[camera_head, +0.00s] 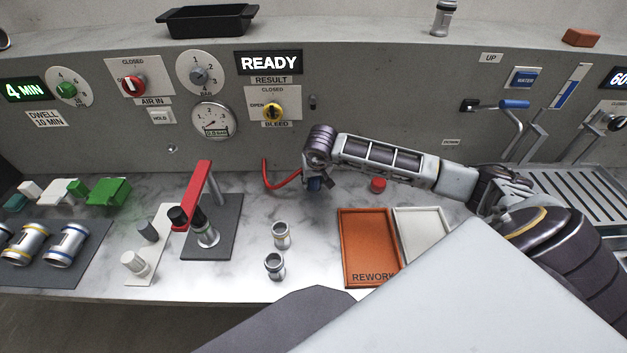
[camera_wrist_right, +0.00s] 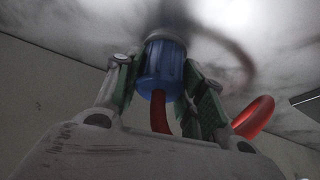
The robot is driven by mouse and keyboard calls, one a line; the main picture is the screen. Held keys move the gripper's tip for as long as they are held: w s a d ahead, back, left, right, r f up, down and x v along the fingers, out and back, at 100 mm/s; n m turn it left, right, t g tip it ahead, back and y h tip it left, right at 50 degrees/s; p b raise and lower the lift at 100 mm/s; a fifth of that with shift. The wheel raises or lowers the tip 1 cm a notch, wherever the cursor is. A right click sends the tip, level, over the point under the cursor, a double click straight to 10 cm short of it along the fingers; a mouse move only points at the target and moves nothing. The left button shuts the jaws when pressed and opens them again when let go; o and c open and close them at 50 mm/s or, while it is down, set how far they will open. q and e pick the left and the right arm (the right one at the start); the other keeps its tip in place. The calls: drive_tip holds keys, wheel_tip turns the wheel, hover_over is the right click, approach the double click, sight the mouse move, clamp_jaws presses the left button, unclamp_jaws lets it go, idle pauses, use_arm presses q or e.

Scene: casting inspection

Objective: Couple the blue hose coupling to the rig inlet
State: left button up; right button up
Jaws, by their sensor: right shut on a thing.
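My right gripper (camera_head: 314,182) is above the worktop near the panel, to the right of the clamp stand. In the right wrist view the gripper (camera_wrist_right: 170,85) has its fingers on both sides of the ribbed blue hose coupling (camera_wrist_right: 163,70) and is shut on it. The blue coupling (camera_head: 314,184) shows only partly in the head view. A red hose (camera_head: 279,184) runs from the panel side to it. The coupling's metal end points toward the worktop; I cannot tell if it touches. I cannot clearly identify the rig inlet. My left gripper is not in view.
A clamp stand with a red lever (camera_head: 195,195) holds a metal part, left of my gripper. Two metal cylinders (camera_head: 281,235) (camera_head: 274,266) stand in front. An orange REWORK tray (camera_head: 369,277), a pale tray (camera_head: 445,213) and a red cap (camera_head: 378,185) are to the right.

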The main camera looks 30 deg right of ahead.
drive_tip(key=shift+r, duration=0.1)
drive_tip(key=shift+r+b, duration=0.45)
drive_tip(key=shift+r, duration=4.45)
